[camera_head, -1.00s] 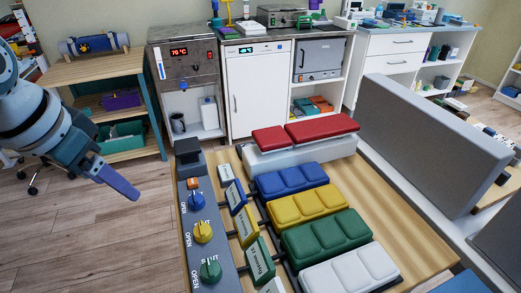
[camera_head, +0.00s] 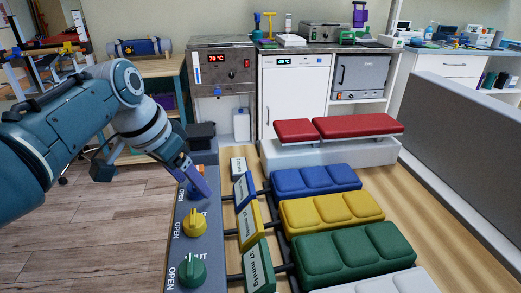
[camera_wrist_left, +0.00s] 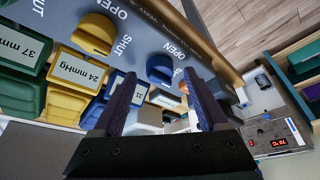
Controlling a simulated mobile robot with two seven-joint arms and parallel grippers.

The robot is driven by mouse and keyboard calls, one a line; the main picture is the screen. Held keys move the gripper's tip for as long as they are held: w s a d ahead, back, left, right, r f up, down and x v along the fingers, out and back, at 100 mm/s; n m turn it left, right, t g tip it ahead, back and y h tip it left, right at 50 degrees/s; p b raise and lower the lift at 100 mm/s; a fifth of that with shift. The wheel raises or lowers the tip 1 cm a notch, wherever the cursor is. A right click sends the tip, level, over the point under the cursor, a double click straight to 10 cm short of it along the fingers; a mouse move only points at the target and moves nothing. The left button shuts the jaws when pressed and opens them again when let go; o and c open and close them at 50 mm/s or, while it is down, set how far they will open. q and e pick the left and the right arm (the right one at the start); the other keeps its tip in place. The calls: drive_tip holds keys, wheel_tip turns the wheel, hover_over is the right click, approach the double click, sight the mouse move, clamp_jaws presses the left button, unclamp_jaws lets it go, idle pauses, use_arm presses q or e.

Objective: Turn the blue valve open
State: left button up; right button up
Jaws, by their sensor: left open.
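The blue valve (camera_wrist_left: 160,68) is a round knob on a grey panel (camera_head: 179,254) with OPEN and SHUT lettering. In the left wrist view it shows between and just beyond the two fingertips. My left gripper (camera_head: 198,183) is open above the panel's far end, with its fingers pointing down at the valve. In the head view the fingers mostly hide the valve. The left wrist view shows both fingers (camera_wrist_left: 163,90) apart with nothing held; whether they touch the knob I cannot tell. My right gripper is in neither view.
A yellow valve (camera_head: 195,223) and a green valve (camera_head: 193,270) sit nearer on the same panel. Name plates, such as the blue-framed one (camera_head: 243,190), stand close to the right. Blue pads (camera_head: 316,180) lie beyond them. A dark block (camera_head: 201,136) is at the panel's far end.

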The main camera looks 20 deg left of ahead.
use_arm(q)
drive_tip(key=shift+w+d+f, duration=0.1)
drive_tip(key=shift+w+f, duration=0.1)
drive_tip(key=shift+f, duration=0.3)
clamp_jaws()
idle(0.3)
